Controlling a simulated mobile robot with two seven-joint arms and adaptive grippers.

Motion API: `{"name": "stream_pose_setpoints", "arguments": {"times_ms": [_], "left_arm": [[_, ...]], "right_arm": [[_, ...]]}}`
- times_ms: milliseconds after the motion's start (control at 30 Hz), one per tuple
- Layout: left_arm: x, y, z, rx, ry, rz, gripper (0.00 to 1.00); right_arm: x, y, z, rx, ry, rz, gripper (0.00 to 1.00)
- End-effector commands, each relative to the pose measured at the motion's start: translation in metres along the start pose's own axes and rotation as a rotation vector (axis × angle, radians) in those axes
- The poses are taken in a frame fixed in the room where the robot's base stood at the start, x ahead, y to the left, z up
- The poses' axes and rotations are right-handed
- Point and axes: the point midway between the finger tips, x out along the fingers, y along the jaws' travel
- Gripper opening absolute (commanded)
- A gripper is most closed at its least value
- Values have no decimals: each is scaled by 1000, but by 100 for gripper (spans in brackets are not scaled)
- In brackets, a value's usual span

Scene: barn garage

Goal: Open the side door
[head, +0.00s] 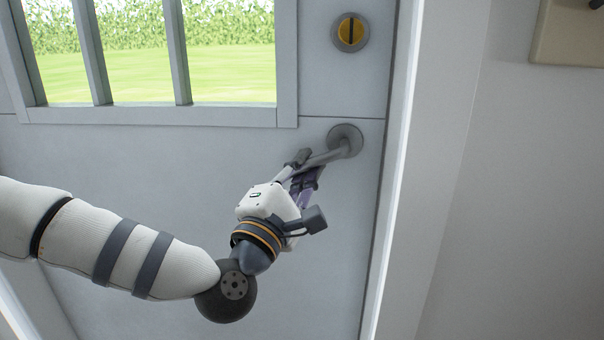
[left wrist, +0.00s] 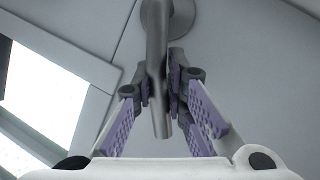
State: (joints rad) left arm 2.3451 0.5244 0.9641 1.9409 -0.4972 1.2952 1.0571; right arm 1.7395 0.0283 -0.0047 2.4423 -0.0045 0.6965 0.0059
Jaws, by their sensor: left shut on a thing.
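The side door (head: 170,165) is grey-white, with a barred window in its upper part. It looks closed within its frame. Its lever handle (head: 341,146) is grey metal on a round rose near the door's right edge, and the lever slants down to the left. My left gripper (head: 305,167) is shut on the lever. In the left wrist view the handle (left wrist: 156,60) runs down between the purple finger pads (left wrist: 161,90), with its free end showing between them. My right gripper is not in view.
A yellow round lock knob (head: 350,32) sits on the door above the handle. The white door frame (head: 420,170) and a plain wall (head: 530,200) stand to the right. A beige box (head: 568,35) is on the wall at upper right. Grass and crops show through the window.

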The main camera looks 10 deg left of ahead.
Motion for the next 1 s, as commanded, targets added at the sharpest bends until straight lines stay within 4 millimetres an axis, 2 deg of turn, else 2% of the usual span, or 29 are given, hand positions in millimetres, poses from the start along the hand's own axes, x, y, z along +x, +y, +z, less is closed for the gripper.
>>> {"name": "stream_pose_setpoints", "arguments": {"times_ms": [33,333,1000], "left_arm": [[-2,-8,-2,-30,7,8,0],[-2,-15,0,-160,30,65,0],[-1,-15,3,-204,36,85,0]], "right_arm": [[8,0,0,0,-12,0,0],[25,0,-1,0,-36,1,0],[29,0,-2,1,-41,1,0]]}}
